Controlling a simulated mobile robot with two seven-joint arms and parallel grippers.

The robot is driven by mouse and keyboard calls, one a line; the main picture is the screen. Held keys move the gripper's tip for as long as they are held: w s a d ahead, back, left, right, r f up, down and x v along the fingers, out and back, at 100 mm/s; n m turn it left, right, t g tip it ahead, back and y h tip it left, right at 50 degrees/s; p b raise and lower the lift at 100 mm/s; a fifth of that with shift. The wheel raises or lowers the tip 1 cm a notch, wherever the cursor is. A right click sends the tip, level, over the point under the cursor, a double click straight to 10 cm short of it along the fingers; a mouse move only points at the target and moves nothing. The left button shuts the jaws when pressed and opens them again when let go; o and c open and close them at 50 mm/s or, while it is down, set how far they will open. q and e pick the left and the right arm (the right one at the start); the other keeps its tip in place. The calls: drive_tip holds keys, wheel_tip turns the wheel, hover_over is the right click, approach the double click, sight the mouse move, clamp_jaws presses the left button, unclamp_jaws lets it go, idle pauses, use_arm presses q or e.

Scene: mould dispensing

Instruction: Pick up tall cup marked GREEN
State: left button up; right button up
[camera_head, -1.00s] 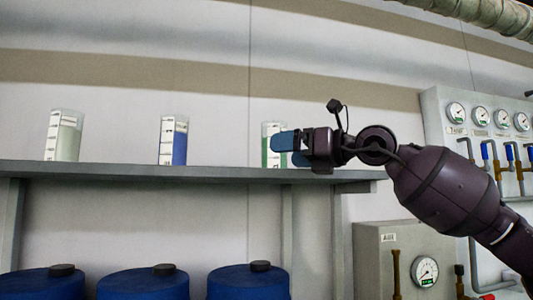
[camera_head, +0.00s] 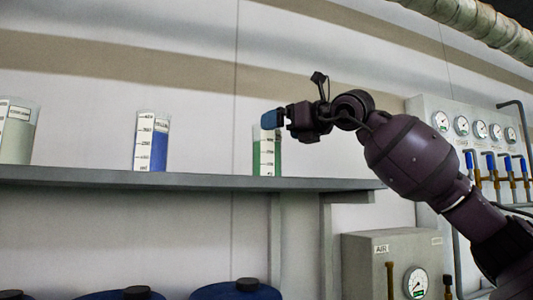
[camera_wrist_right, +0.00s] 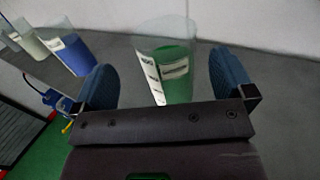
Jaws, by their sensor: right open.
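The tall clear cup with green contents (camera_head: 266,157) stands upright on the grey shelf (camera_head: 200,182), at the right of the row of cups. My right gripper (camera_head: 271,119) is open, with its blue fingertips at the height of this cup's upper part in the head view. In the right wrist view the green cup (camera_wrist_right: 172,75) stands in front of the gap between the two blue fingers (camera_wrist_right: 165,85). My left gripper is not in view.
A blue-filled cup (camera_head: 151,143) and a pale-filled cup (camera_head: 18,132) stand farther left on the shelf. Blue drums (camera_head: 237,291) are below it. A gauge panel (camera_head: 425,115) and a grey box (camera_head: 372,262) are at the right.

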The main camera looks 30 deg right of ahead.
drive_tip(key=p+x, duration=0.1)
drive_tip(key=x, duration=0.1)
drive_tip(key=p+x, duration=0.1)
drive_tip(key=x, duration=0.2)
drive_tip(key=shift+w+d+r, duration=0.15)
drive_tip(key=shift+d+r, duration=0.05)
drive_tip(key=shift+r, duration=0.05)
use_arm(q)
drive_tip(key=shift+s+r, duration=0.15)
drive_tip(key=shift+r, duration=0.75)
use_arm(e)
drive_tip(key=c, duration=1.5)
